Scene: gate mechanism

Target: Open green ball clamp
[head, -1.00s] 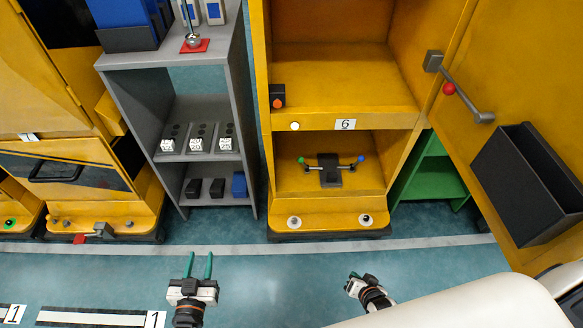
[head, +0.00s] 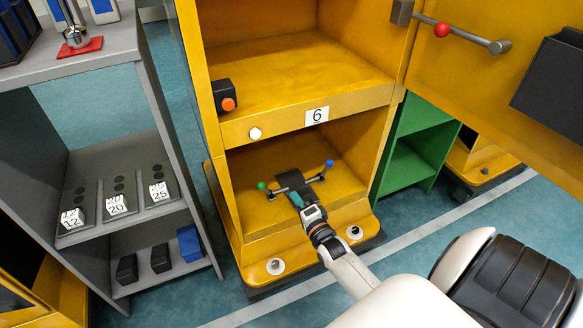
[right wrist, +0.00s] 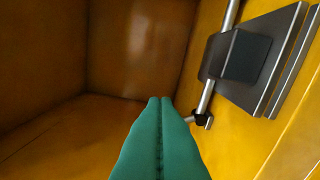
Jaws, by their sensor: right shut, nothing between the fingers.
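The clamp is a dark block (head: 288,181) on the floor of the yellow cabinet's lower compartment, with a thin metal arm to each side. The green ball (head: 262,186) tips its left arm and the blue ball (head: 329,163) its right arm. My right gripper (head: 297,200) is at the clamp's front, its green fingers overlapping the block in the head view. In the right wrist view its fingers (right wrist: 160,102) are shut and empty. There the clamp block (right wrist: 240,56) and a metal rod are to their right; no ball shows. My left gripper is out of view.
The yellow cabinet's shelf edge, with a "6" label (head: 317,115), is above the clamp. A grey shelf unit (head: 150,140) stands left and a green shelf (head: 408,165) right. An open door with a red ball handle (head: 441,29) hangs at upper right.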

